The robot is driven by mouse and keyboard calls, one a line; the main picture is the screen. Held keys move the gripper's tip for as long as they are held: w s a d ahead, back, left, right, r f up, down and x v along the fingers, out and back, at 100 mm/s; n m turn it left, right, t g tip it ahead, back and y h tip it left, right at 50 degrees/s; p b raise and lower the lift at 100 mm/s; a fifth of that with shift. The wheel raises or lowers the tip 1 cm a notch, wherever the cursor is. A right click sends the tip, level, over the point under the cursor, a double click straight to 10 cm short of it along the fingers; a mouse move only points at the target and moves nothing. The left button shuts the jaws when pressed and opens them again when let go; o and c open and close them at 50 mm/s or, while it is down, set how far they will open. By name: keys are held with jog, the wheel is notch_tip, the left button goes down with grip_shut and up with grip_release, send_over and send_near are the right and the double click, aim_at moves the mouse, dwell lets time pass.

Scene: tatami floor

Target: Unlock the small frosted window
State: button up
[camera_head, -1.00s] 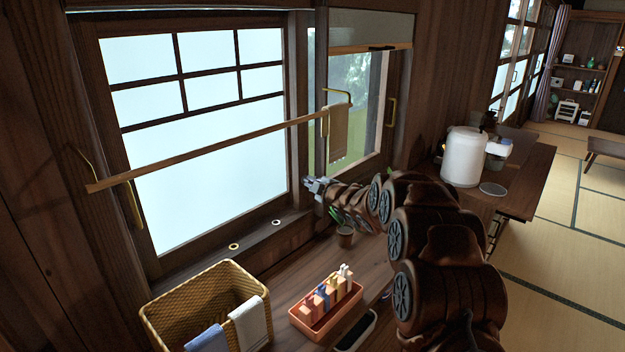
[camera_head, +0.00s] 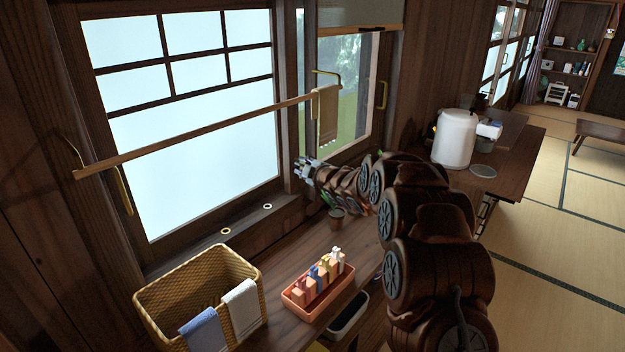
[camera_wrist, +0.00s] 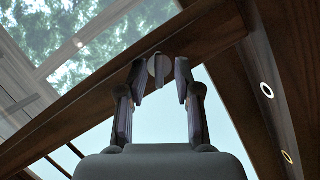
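The frosted window (camera_head: 190,140) has a dark wooden frame and pale panes, at the left in the head view. My gripper (camera_head: 303,168) is at its right-hand stile, low down, where it meets the clear window (camera_head: 352,110). In the wrist view a small round metal lock (camera_wrist: 153,66) with a dark upright lever sits on the dark frame bar. My gripper's two fingers are apart, one on each side of the lever, with gaps visible. I cannot tell whether they touch the lock. In the head view the lock is hidden by my gripper.
A wooden rail (camera_head: 200,134) with a hanging cloth (camera_head: 327,115) crosses the window. A white canister (camera_head: 455,138) is at the right.

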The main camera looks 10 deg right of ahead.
jog(key=shift+f+n+t+b, duration=0.25)
jog(key=shift+n+b, duration=0.3)
jog(key=shift+b, duration=1.55)
jog(key=shift+f+n+t+b, duration=0.1)
jog(key=shift+n+t+b, duration=0.35)
jog(key=shift+b, duration=1.6)
jog(key=n+b, duration=0.1)
jog(key=b, duration=0.2)
jog(key=shift+n, duration=0.3)
jog(key=b, duration=0.3)
jog(key=shift+a+n+t, duration=0.1)
jog(key=shift+n+t, duration=0.2)
jog(key=shift+n, duration=0.1)
jog(key=shift+n+b, duration=0.4)
jog(key=shift+b, duration=0.25)
jog(key=s+d+f+m+g+h+p, duration=0.1)
jog(key=s+m+g+p, duration=0.4)
jog(key=s, duration=1.2)
jog(key=s+d+f+m+g+h+p, duration=0.2)
jog(key=s+m, duration=0.6)
jog(key=s, duration=1)
jog(key=shift+d+m+g+h+p, duration=0.4)
jog(key=shift+d+g+h+p, duration=0.65)
jog(key=shift+g+h+p, duration=0.55)
